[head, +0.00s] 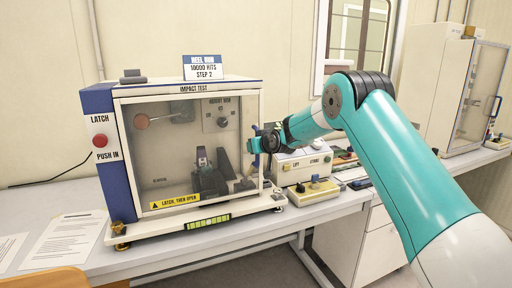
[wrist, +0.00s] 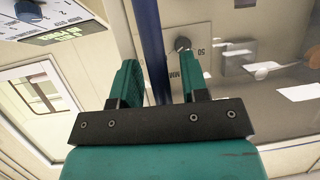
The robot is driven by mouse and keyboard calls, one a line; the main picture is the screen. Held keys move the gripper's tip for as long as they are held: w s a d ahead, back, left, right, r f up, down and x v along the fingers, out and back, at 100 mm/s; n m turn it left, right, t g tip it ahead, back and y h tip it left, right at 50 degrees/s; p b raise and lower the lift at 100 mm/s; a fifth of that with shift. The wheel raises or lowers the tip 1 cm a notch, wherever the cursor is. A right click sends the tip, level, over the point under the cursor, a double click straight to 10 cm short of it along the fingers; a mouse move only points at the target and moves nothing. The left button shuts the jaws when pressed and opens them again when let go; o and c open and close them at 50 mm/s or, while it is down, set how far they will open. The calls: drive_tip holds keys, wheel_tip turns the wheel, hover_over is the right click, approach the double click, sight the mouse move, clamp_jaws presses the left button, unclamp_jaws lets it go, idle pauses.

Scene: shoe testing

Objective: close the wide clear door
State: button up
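The wide clear door (head: 170,170) is the front of the white and blue impact test cabinet, with a yellow "latch, then open" label (head: 175,201) near its bottom. It stands at or near the cabinet front; I cannot tell if a gap is left. My gripper (head: 257,144) is at the door's right edge, and its fingertips are partly hidden in the head view. In the wrist view my gripper (wrist: 163,80) is open, its teal fingers on either side of a dark blue upright bar (wrist: 150,45), the door's handle. Whether a finger touches the bar is unclear.
A red latch button (head: 100,141) is on the cabinet's blue left post. A striker and a shoe fixture (head: 209,180) show through the door. Papers (head: 65,238) lie at left.

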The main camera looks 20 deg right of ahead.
drive_tip(key=b+v, duration=0.6)
drive_tip(key=v, duration=1.1)
drive_tip(key=shift+s, duration=0.2)
drive_tip(key=shift+a+r, duration=0.1)
drive_tip(key=s+a+f+n+g+y, duration=0.1)
drive_tip(key=s+a+f+g+y, duration=0.15)
drive_tip(key=s+a, duration=0.45)
drive_tip(key=s+a+f+n+g+y, duration=0.1)
drive_tip(key=s+a+n+g, duration=0.15)
drive_tip(key=s+a, duration=0.45)
drive_tip(key=s+a+f+n+g, duration=0.1)
drive_tip(key=s+a+g, duration=0.1)
drive_tip(key=s, duration=0.6)
drive_tip(key=s+a+f+g, duration=0.2)
drive_tip(key=s+g, duration=0.1)
drive_tip(key=s, duration=0.5)
drive_tip(key=s+a+f+n+g, duration=0.1)
drive_tip(key=s+a+f+g, duration=0.1)
drive_tip(key=s, duration=0.6)
drive_tip(key=shift+s+a+f+n+g, duration=0.2)
drive_tip(key=shift+a+n+g, duration=0.15)
drive_tip(key=shift+a+g, duration=0.35)
drive_tip(key=shift+d, duration=0.15)
